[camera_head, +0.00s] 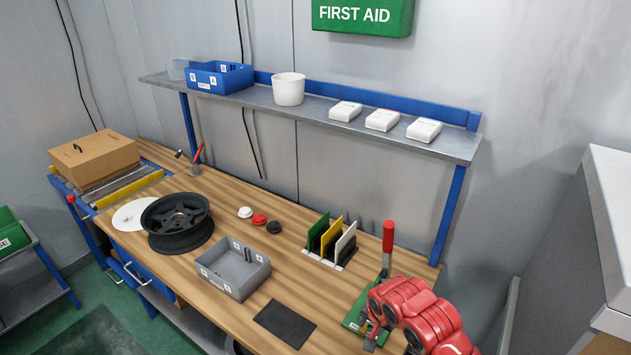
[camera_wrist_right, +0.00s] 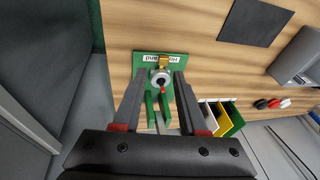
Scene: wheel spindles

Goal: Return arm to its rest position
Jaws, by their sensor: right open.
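My right arm, red, comes in at the lower right of the head view. Its gripper (camera_head: 372,331) is low over the right end of the workbench, by a green base plate (camera_head: 352,317). In the right wrist view the gripper (camera_wrist_right: 159,84) is open, with a grey finger on each side of a round metal piece (camera_wrist_right: 160,77) on the labelled green plate (camera_wrist_right: 145,68). Nothing is clearly held. A tool with a red handle (camera_head: 388,237) stands upright just behind the gripper in the head view. My left arm is not in view.
The wooden bench (camera_head: 225,303) carries a black wheel (camera_head: 178,238), a grey bin (camera_head: 232,290), a black mat (camera_head: 285,323) and a rack of coloured plates (camera_head: 331,240). A shelf (camera_head: 305,106) runs above the back. A grey cabinet (camera_head: 590,235) stands at right.

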